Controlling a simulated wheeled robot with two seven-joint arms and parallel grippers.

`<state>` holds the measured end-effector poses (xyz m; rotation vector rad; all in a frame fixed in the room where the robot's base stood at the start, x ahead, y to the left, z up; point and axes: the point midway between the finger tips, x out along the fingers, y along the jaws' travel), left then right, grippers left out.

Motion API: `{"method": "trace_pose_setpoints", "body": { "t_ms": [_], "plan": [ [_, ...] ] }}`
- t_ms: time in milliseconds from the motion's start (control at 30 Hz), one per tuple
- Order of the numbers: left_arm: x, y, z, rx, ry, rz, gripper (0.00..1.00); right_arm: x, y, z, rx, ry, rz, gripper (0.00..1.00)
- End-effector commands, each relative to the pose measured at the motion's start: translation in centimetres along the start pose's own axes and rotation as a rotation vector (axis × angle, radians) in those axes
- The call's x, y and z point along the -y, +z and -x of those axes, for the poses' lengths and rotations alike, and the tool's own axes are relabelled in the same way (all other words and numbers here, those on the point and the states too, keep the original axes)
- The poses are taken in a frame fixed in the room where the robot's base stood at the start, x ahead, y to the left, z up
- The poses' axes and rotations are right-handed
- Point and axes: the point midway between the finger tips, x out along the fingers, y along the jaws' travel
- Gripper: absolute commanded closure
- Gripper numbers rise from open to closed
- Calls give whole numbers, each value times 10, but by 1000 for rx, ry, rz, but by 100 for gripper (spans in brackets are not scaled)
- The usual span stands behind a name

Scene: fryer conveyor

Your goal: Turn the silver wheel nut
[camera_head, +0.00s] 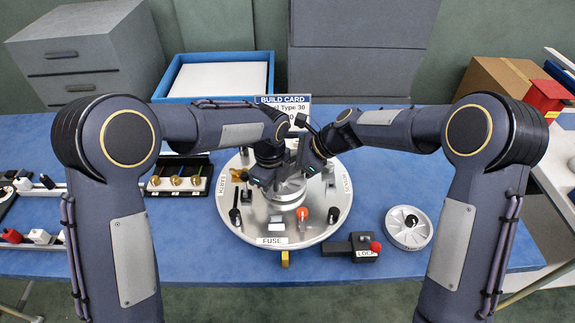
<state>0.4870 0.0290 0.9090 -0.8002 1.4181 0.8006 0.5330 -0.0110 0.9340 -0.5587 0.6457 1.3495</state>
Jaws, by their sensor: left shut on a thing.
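A silver round part (287,192), which looks like the wheel nut, stands at the middle of a round silver plate (262,228) on the blue table. My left gripper (268,181) reaches in from the left and is shut at the left rim of this part. Its fingertips are small and partly hidden. My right gripper (313,165) is just right of and behind the same part, close to the left one. Its fingers are too dark and small to tell whether they are open.
An orange-red knob (305,213), black levers and labels ring the plate. A grey disc with a black knob (409,228) and a lock box with a red button (366,250) lie to the right. A rack of gold-topped parts (178,181) is left. A blue tray (160,90) is behind.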

Motion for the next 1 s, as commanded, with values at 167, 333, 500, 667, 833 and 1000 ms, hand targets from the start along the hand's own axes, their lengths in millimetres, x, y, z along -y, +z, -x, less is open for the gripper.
{"method": "trace_pose_setpoints", "body": {
  "t_ms": [167, 333, 500, 667, 833, 1000],
  "plan": [
    [0, -1, 0, -1, 0, -1, 100, 0, 0, 0, 0, -21, -21, 97],
    [0, -1, 0, -1, 0, -1, 100, 0, 0, 0, 1, -25, -24, 97],
    [0, -1, 0, -1, 0, -1, 100, 0, 0, 0, 0, -25, -23, 97],
    [0, -1, 0, -1, 0, -1, 100, 0, 0, 0, 0, -24, -23, 61],
    [0, 0, 0, -1, -1, 0, 100, -1, 0, 0, 0, -21, -23, 52],
    [0, 0, 0, 0, -1, 0, 100, -2, 0, 1, 0, -17, -22, 52]
  ]
}}
